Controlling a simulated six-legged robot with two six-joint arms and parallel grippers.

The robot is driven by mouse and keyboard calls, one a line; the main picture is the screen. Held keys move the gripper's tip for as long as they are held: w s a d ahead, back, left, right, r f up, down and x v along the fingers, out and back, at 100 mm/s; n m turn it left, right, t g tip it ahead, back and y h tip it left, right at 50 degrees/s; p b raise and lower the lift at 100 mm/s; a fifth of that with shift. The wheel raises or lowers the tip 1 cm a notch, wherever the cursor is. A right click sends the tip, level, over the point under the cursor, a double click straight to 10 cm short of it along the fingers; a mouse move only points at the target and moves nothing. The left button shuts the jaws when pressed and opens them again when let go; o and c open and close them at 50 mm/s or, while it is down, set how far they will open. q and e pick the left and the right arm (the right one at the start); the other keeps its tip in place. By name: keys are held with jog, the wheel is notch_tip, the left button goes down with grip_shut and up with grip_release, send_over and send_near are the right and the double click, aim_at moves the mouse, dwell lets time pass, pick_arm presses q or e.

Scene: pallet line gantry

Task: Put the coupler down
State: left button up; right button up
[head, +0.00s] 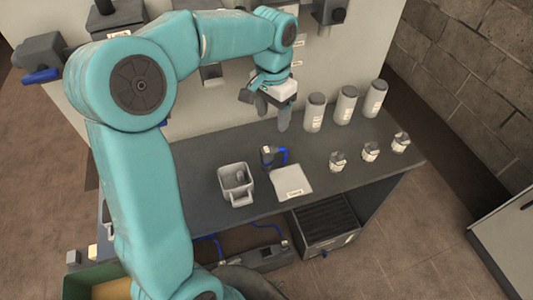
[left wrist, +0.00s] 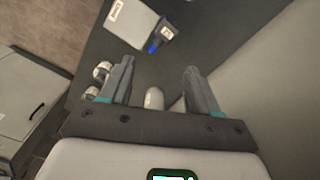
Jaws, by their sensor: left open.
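A dark grey fitting with a blue handle or hose (head: 270,156) stands on the dark bench beside a pale labelled plate (head: 291,181); it may be the coupler, but I cannot tell for sure. It also shows in the left wrist view (left wrist: 160,37), beyond my fingers. My left gripper (head: 267,108) is open, above the back of the bench, with its fingers pointing down. In the left wrist view its two fingers (left wrist: 158,88) are spread apart with nothing held between them. My right gripper is not in view.
A grey open bin (head: 236,183) with something inside stands left of the plate. Several grey canisters (head: 314,112) line the back right. Small pale fittings (head: 337,161) stand in front of them. A dark drawer (head: 324,226) is under the bench. The bench's left part is clear.

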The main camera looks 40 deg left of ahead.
pick_arm(q)
send_near(266, 149)
jog(key=f, duration=0.5)
jog(key=shift+w+d+f, duration=0.15)
jog(key=shift+w+d, duration=0.05)
jog(key=shift+d, duration=0.2)
jog(key=f, duration=0.6)
jog(key=shift+s+a, duration=0.2)
jog(key=shift+s, duration=0.1)
jog(key=shift+w+f, duration=0.1)
jog(key=shift+f, duration=0.05)
grip_shut()
